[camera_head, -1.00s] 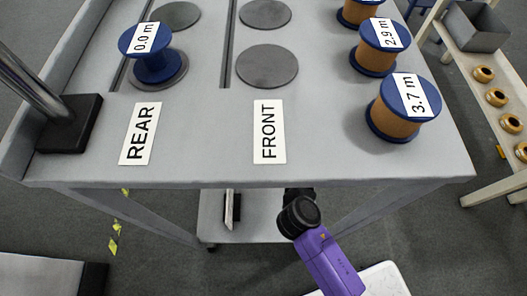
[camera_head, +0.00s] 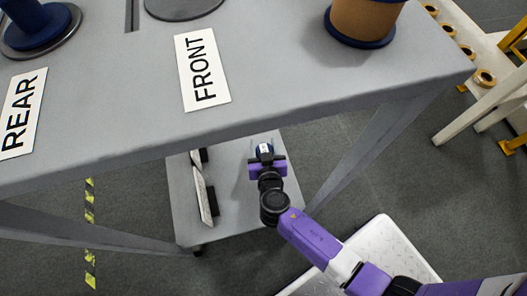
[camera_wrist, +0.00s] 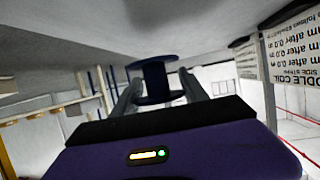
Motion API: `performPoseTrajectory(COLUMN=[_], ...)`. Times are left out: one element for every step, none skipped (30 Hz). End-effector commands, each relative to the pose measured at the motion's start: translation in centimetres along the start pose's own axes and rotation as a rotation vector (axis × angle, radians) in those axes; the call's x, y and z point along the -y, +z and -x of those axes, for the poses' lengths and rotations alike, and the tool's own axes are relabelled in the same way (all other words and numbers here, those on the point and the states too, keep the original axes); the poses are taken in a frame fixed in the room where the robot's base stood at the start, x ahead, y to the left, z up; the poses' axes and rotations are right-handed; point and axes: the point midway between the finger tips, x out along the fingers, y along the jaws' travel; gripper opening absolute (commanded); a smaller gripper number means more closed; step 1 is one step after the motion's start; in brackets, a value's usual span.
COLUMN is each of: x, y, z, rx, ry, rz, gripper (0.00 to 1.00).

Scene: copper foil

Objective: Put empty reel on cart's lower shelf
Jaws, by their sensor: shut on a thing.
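My gripper (camera_head: 266,160) is under the cart's grey top, over the lower shelf (camera_head: 235,190). It is shut on a dark blue reel (camera_wrist: 154,80) with no copper visible on it. The reel sits between the two fingers in the wrist view, its flanges above and below them. I cannot tell whether the reel touches the shelf.
Dark-edged panels (camera_head: 205,195) stand at the shelf's left side. A blue reel (camera_head: 35,25) and a copper-wound reel (camera_head: 365,18) stand on the cart top (camera_head: 290,95). A cart leg (camera_head: 375,145) slants at the right. The shelf's middle right looks clear.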

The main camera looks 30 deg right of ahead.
Motion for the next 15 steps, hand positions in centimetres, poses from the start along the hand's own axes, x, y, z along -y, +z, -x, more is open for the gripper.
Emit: performPoseTrajectory(x=[0.0, 0.0, 0.0, 0.0, 0.0, 0.0, 0.0, 0.0, 0.0, 0.0, 0.0, 0.0, 0.0, 0.0, 0.0], y=[0.3, 0.6, 1.1, 1.5, 1.9, 2.6, 3.0, 3.4, 3.7, 3.9, 3.9, 3.9, 3.8, 3.8, 3.8], z=[-0.2, -0.3, -0.5, -0.6, -0.8, -1.1, -1.3, -1.4, -1.6, -1.7, -1.7, -1.7, -1.6, -1.6, -1.6], rx=[0.000, 0.000, 0.000, 0.000, 0.001, 0.000, 0.000, 0.000, 0.000, -0.001, -0.001, -0.002, -0.002, -0.002, -0.002], ry=[0.000, 0.000, 0.000, 0.000, 0.000, 0.000, 0.000, 0.000, 0.000, 0.000, 0.000, 0.000, 0.000, 0.000, 0.000], rz=[0.001, 0.002, 0.002, 0.001, 0.002, 0.002, 0.002, 0.002, 0.001, 0.001, 0.001, 0.001, 0.001, 0.000, 0.000], gripper=[0.10, 0.10, 0.10, 0.10, 0.10, 0.10, 0.10, 0.10, 0.10, 0.10, 0.10, 0.10, 0.10, 0.10, 0.10])
